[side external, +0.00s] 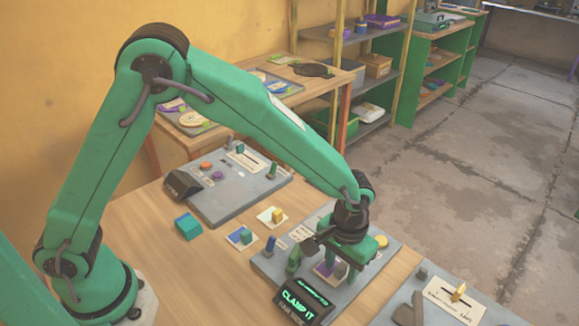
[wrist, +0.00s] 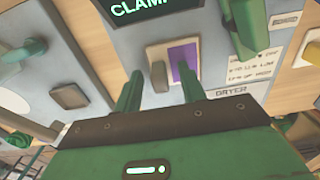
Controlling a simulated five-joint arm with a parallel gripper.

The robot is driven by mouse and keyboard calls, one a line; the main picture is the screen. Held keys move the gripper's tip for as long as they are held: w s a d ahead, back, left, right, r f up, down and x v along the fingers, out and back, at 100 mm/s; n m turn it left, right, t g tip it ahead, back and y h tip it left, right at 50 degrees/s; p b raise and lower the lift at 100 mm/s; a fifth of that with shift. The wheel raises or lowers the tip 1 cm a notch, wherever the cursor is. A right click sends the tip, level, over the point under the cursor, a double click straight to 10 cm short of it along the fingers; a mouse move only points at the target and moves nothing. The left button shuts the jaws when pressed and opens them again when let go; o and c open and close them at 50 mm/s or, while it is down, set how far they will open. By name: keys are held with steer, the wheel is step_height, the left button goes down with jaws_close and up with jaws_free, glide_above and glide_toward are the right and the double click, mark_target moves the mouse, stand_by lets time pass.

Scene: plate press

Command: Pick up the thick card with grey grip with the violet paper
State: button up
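The violet paper (wrist: 184,62) lies on a pale card with a grey-brown upright grip (wrist: 158,64) beside it, on the grey panel below my gripper in the wrist view. In the side view, the violet patch (side external: 324,269) shows just left of my gripper. My gripper (side external: 346,260) points down over the panel. In the wrist view, its two green fingers (wrist: 160,82) stand apart, with the grip ahead between them. No contact with the grip can be seen. The card's thickness is hard to tell.
The grey panel (side external: 268,263) has a black "CLAMP IT" display (side external: 304,300) and a green post (side external: 293,262). More panels stand behind and in front.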

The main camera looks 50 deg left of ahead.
mark_target(342, 266)
jaws_close()
steer(key=shift+r, duration=0.15)
steer(key=shift+r, duration=0.5)
step_height(342, 266, up, 3)
steer(key=shift+s+d+r, duration=0.1)
steer(key=shift+s+r, duration=0.05)
steer(key=s+d+r, duration=0.4)
steer(key=s+r, duration=0.2)
steer(key=s, duration=0.4)
steer(key=shift+s+d+r, duration=0.15)
steer(key=shift+d+r, duration=0.1)
steer(key=shift+d, duration=0.15)
